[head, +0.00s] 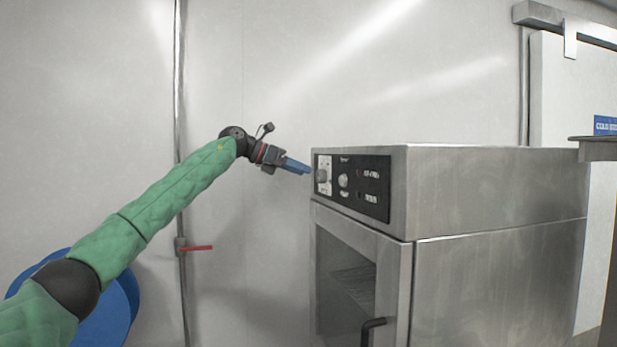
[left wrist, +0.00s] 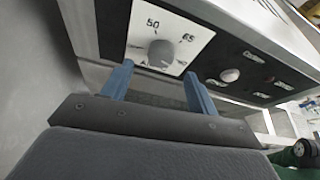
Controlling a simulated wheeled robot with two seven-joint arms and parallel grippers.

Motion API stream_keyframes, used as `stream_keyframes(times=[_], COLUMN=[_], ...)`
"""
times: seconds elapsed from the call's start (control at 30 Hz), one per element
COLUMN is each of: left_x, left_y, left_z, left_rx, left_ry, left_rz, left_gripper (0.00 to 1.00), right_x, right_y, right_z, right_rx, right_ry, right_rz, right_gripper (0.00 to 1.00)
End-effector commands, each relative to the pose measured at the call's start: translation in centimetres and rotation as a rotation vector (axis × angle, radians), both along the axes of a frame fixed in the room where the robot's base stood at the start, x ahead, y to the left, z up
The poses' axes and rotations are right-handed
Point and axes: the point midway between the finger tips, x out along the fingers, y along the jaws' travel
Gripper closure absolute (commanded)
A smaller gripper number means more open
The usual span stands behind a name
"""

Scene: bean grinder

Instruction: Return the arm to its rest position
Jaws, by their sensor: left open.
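My left arm (head: 165,195), green with black joints, reaches in from the lower left in the head view. Its gripper (head: 297,166) has blue fingers and is held in the air just left of the steel cabinet's control panel (head: 352,184). In the left wrist view the two blue fingers (left wrist: 158,72) are spread apart. A grey round knob (left wrist: 161,53) on a white dial plate marked 50 and 65 shows between and beyond them. Nothing is held between the fingers. It looks slightly apart from the knob. My right gripper is not in view.
The steel cabinet (head: 500,200) has a glass door (head: 345,275) with a black handle (head: 372,328). A blue round object (head: 120,305) lies behind my arm. A pipe with a red lever (head: 197,248) runs up the wall. The space above my left arm is clear.

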Motion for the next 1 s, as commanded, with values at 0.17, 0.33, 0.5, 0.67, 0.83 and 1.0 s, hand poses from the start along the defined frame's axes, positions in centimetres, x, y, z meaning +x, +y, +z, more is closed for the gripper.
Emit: stream_keyframes(times=[0.17, 0.33, 0.5, 0.67, 0.83, 1.0], left_x=[-0.5, -0.7, -0.7, -0.7, -0.2, 1.9], left_y=[2.3, 2.8, 2.8, 2.8, 2.7, 2.6], left_z=[0.7, 1.1, 1.1, 1.1, 1.7, 4.7], left_rx=[0.001, 0.0, 0.0, 0.0, -0.042, -0.208], left_ry=[0.001, 0.002, 0.002, 0.002, 0.019, -0.003], left_rz=[0.0, -0.001, -0.001, 0.0, 0.04, 0.147], left_gripper=[0.41, 0.41, 0.41, 0.41, 0.41, 0.41], right_x=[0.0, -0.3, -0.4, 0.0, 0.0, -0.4], right_y=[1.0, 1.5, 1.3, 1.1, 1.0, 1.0], right_z=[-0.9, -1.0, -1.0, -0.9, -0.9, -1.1], right_rx=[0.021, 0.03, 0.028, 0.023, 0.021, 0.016], right_ry=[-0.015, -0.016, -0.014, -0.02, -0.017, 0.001], right_rz=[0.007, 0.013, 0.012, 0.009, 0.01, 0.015], right_gripper=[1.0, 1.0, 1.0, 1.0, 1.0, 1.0])
